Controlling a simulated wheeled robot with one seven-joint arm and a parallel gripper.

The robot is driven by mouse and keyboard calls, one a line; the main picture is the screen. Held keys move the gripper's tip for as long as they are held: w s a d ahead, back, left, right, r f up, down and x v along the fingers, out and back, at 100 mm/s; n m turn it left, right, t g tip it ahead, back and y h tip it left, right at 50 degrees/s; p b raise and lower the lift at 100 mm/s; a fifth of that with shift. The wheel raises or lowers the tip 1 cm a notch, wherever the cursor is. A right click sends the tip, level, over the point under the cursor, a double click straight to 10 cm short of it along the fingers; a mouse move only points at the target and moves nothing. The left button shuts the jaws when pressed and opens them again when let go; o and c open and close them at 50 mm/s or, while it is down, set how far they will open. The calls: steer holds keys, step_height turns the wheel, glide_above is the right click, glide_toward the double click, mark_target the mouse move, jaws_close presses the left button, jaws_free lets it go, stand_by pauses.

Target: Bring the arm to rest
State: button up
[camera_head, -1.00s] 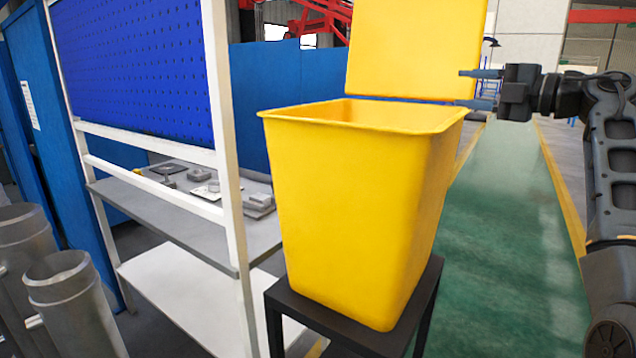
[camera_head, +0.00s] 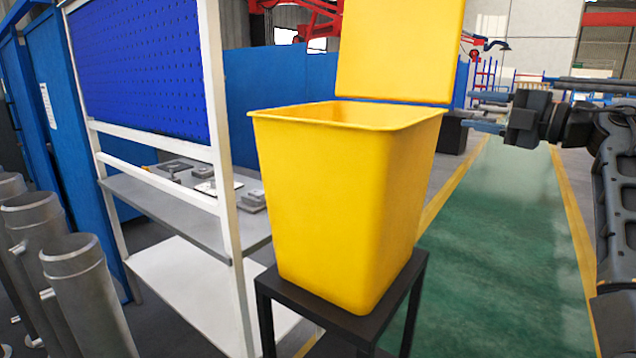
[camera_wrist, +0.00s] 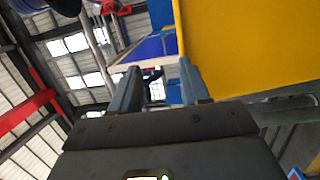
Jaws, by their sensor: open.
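My gripper (camera_head: 488,111) is at the right of the head view, raised to about the height of the yellow bin's rim. Its two fingers point left and stand apart, with nothing seen between them. In the wrist view my gripper (camera_wrist: 155,88) is also open and empty. The yellow bin (camera_head: 340,200) stands to the left of it, with a clear gap in the head view. The bin's upright yellow lid (camera_head: 400,50) is behind its opening. A large yellow surface (camera_wrist: 250,45) fills the upper right of the wrist view. The bin's inside is mostly hidden.
The bin stands on a black stand (camera_head: 340,325). A white-framed shelf (camera_head: 225,195) with a blue pegboard (camera_head: 140,60) and small metal parts is at left. Grey metal cylinders (camera_head: 85,290) stand at lower left. The green floor lane (camera_head: 500,230) is clear.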

steer(key=s+a+f+m+t+y, duration=0.1)
steer(key=s+a+f, duration=0.25)
steer(key=f, duration=0.35)
steer(key=s+a+f+m+t+y, duration=0.1)
steer(key=s+a+f, duration=0.1)
steer(key=s+f, duration=0.35)
steer(key=s+a+f+m+t+h, duration=0.1)
steer(key=s+a+f+m+t, duration=0.15)
steer(key=s+f, duration=0.45)
steer(key=s+a+f+m+t+h, duration=0.1)
steer(key=s+f+m+t, duration=0.1)
steer(key=s+f+m, duration=0.35)
steer(key=s+f+m+g+h, duration=0.2)
steer(key=s+f+m+h, duration=0.2)
steer(key=s, duration=1.6)
steer(key=s+f+m+g+h, duration=0.3)
steer(key=s+m+h, duration=0.6)
steer(key=s, duration=1.1)
steer(key=m, duration=0.3)
steer(key=shift+s+d+f+m, duration=0.15)
steer(key=shift+s+f+m, duration=0.15)
steer(key=shift+s+f, duration=0.1)
steer(key=shift+c, duration=0.4)
